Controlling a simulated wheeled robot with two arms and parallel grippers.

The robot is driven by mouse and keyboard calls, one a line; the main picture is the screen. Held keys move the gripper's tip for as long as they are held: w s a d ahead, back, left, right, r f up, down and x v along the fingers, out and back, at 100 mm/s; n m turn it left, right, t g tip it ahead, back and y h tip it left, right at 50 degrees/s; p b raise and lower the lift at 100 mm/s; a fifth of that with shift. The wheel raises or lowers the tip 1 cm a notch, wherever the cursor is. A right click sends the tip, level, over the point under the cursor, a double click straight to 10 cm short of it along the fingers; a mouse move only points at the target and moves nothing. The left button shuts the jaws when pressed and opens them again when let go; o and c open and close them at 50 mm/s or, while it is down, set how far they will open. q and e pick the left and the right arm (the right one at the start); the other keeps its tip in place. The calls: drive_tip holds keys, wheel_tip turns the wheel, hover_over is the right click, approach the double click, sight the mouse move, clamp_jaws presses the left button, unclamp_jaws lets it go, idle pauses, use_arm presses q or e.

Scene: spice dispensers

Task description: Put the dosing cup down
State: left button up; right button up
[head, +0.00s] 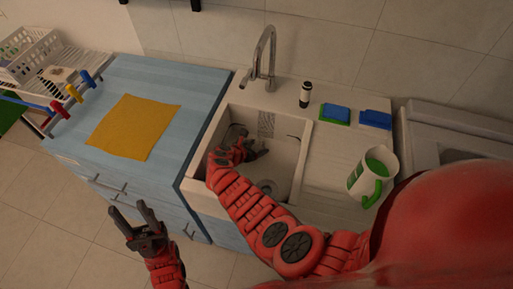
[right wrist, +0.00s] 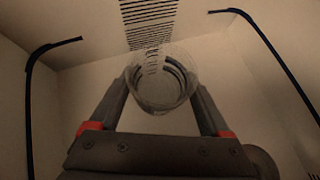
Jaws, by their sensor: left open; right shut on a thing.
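The dosing cup (right wrist: 160,88) is a small clear round cup with dark ring marks. In the right wrist view it sits between the fingertips of my right gripper (right wrist: 162,98), which is shut on it. In the head view my right gripper (head: 254,147) is inside the sink basin (head: 292,136), and the cup is too small and dark to make out there. I cannot tell whether the cup touches the basin floor. My left gripper (head: 139,221) is open and empty, in front of the blue cabinet, away from the cup.
A faucet (head: 264,60) and a dark-and-white bottle (head: 305,95) stand behind the basin. Blue-green sponges (head: 335,114) lie on the right ledge. A white-green pitcher (head: 372,172) stands right of the basin. A yellow cloth (head: 133,126) lies on the blue counter (head: 185,90).

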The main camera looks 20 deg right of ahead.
drive_tip(key=shift+r, duration=0.1)
drive_tip(key=o, duration=1.4)
drive_tip(key=shift+f, duration=0.2)
drive_tip(key=shift+o, duration=0.2)
drive_tip(key=shift+r, duration=0.1)
drive_tip(key=shift+r, duration=0.2)
drive_tip(key=shift+s+a+r, duration=0.15)
drive_tip(key=shift+a+r, duration=0.05)
drive_tip(key=shift+a, duration=0.05)
drive_tip(key=v, duration=1.1)
drive_tip(key=shift+s+a+p, duration=0.1)
drive_tip(key=shift+p, duration=0.2)
